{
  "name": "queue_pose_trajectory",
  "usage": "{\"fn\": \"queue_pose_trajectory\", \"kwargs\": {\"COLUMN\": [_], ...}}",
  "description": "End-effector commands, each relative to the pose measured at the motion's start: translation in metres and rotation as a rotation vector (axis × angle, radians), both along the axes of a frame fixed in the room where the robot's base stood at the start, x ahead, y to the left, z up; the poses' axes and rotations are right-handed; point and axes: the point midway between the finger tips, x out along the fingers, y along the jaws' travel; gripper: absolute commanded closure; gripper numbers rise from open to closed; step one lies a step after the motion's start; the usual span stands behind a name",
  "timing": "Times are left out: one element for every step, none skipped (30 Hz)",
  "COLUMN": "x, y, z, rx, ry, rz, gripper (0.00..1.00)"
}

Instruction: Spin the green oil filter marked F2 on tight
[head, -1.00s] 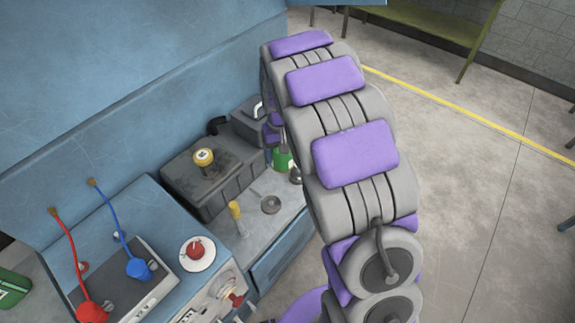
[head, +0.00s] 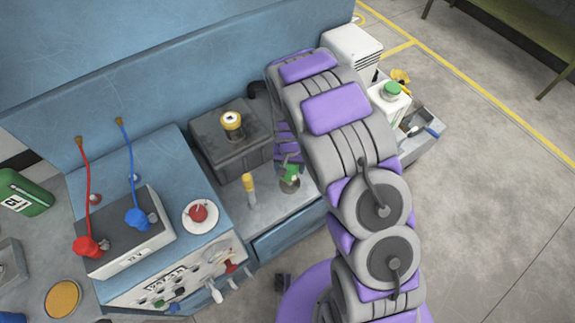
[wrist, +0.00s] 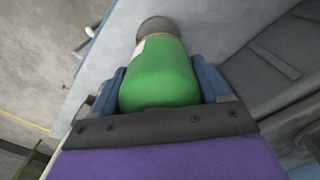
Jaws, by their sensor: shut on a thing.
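The green oil filter (head: 291,172) shows partly beside my arm in the head view. It shows large in the wrist view (wrist: 158,68), with a pale label edge on its left. No F2 mark is readable. My gripper (wrist: 162,84) is shut on the filter, with a blue-grey finger on each side. In the head view my wrist hides most of the gripper. A round grey metal piece (head: 289,186) lies just under the filter on the bench, and a grey round end (wrist: 157,27) shows beyond it in the wrist view. I cannot tell whether they touch.
A dark grey box (head: 228,145) with a yellow-topped filter (head: 232,122) stands left of my gripper. A yellow-handled tool (head: 249,186) stands closer. A control panel (head: 170,285) is at the left. A white container with a green cap (head: 391,95) stands right.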

Motion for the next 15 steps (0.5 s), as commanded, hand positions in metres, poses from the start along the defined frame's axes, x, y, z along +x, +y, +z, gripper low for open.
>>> {"fn": "queue_pose_trajectory", "kwargs": {"x": [0.0, 0.0, 0.001, 0.001, 0.001, 0.001, 0.001, 0.001, 0.001, 0.001, 0.001, 0.001, 0.001, 0.001, 0.001], "y": [-0.001, -0.001, 0.0, 0.001, 0.002, 0.004, 0.005, 0.006, 0.008, 0.009, 0.01, 0.011, 0.011, 0.01, 0.01], "z": [0.001, 0.001, 0.001, 0.001, 0.0, 0.0, 0.0, 0.0, 0.0, 0.0, 0.0, 0.0, -0.002, -0.003, -0.005], "rx": [0.002, 0.002, 0.001, 0.0, -0.002, -0.005, -0.007, -0.007, -0.009, -0.01, -0.011, -0.012, -0.012, -0.012, -0.011], "ry": [0.0, 0.0, -0.001, -0.001, -0.001, -0.002, -0.001, -0.001, -0.001, -0.001, -0.001, -0.001, -0.001, -0.001, 0.0], "rz": [-0.002, -0.001, -0.001, -0.001, -0.001, -0.001, -0.001, 0.0, 0.0, 0.0, -0.001, -0.001, -0.001, -0.001, -0.001], "gripper": [0.49, 0.49, 0.49, 0.49, 0.49, 0.49, 0.49, 0.49, 0.49, 0.49, 0.49, 0.49, 0.49, 0.49, 0.49]}}
